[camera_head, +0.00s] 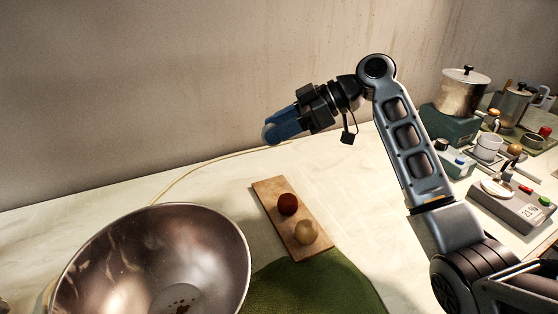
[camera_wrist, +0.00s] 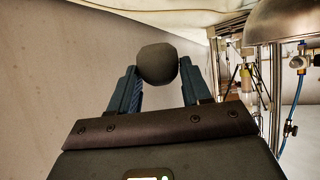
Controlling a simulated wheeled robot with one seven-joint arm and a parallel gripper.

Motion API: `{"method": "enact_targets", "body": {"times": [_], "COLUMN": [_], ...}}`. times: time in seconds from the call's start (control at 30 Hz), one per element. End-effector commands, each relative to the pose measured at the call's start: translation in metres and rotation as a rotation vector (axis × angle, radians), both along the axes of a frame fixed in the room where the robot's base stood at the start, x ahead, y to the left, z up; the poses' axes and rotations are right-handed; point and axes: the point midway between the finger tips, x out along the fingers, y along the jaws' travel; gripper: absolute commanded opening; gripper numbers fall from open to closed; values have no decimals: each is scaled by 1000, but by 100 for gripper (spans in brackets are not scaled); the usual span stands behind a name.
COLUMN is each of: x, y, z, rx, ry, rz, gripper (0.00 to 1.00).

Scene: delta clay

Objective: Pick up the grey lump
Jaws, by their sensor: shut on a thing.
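The grey lump (camera_wrist: 157,64) is a rounded dark grey ball between the two blue fingers of my gripper (camera_wrist: 158,80) in the wrist view. My gripper is shut on it. In the head view my gripper (camera_head: 268,133) is raised above the table near the back wall, with its fingers pointing left. There the lump is mostly hidden by the fingers, with only a small grey edge at their tips.
A wooden board (camera_head: 270,189) holds a dark red ball (camera_head: 288,204) and a tan ball (camera_head: 306,232). A large metal bowl (camera_head: 228,235) stands at front left beside a green mat (camera_head: 330,285). A scale (camera_head: 510,205), pots and cups crowd the right. A thin cord crosses the table.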

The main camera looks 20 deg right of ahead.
Motion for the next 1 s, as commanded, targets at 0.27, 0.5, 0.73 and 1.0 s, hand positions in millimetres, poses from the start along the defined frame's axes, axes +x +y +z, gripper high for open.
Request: {"method": "enact_targets", "body": {"times": [0.27, 0.5, 0.73, 1.0], "x": [1, 0, 0, 0], "y": [0, 0, 0, -3], "z": [85, 133, 153, 154], "rx": [-3, -1, 0, 1], "ry": [-7, -3, -1, 0], "rz": [-1, -1, -2, -7], "gripper": [16, 16, 16, 16]}}
